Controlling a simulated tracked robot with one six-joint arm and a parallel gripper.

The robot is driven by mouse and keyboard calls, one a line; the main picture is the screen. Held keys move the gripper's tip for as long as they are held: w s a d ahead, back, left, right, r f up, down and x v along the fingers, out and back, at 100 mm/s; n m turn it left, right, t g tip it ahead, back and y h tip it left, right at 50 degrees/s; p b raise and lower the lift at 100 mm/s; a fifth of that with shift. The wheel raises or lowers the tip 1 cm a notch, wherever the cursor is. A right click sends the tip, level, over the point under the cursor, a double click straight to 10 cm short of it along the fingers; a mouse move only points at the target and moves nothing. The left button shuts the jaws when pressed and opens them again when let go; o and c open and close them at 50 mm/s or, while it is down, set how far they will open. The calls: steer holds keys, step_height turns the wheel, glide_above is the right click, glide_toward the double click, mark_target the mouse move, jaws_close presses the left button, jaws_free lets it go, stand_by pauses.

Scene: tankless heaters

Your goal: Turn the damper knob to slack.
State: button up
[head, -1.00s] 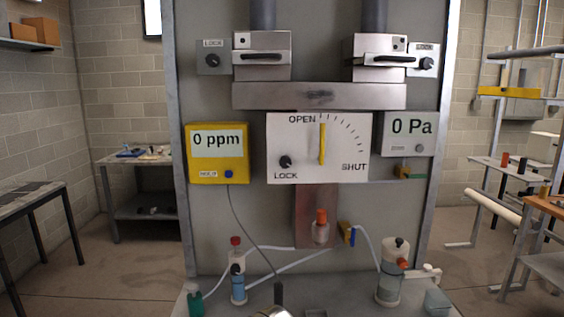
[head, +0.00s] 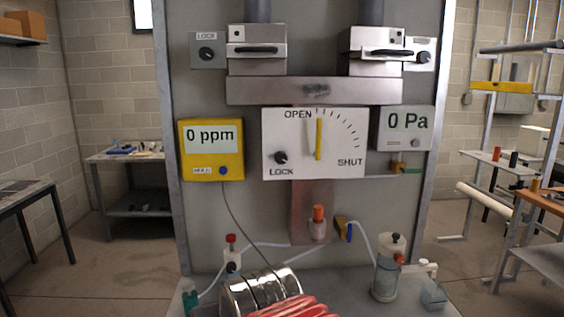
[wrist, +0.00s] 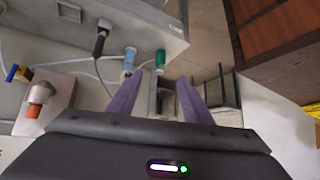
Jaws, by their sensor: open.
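The damper plate (head: 350,140) is a white panel in the middle of the grey board, marked OPEN, SHUT and LOCK. Its yellow pointer (head: 319,139) stands nearly upright, by the OPEN end of the dial. A small black knob (head: 281,157) sits just above the word LOCK at the plate's lower left. My gripper (wrist: 157,92) shows in the wrist view with its two purple fingers spread and nothing between them. The black knob cannot be made out in the wrist view. The gripper is not visible in the head view.
Two more black LOCK knobs (head: 207,53) (head: 424,57) sit at upper left and upper right. A yellow ppm meter (head: 213,168) and a grey Pa gauge (head: 401,143) flank the plate. An orange-capped fitting (head: 318,222), bottles and hoses stand below.

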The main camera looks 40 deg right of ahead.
steer(key=w+d+r+m+t+h, duration=0.3)
steer(key=d+r, duration=0.6)
steer(key=d, duration=0.3)
steer(key=w+d+r+m+t+h, duration=0.3)
steer(key=w+d+r, duration=0.4)
steer(key=d+r, duration=0.3)
steer(key=d+m+h, duration=0.1)
steer(key=d+h, duration=0.1)
steer(key=shift+w+d+t, duration=0.3)
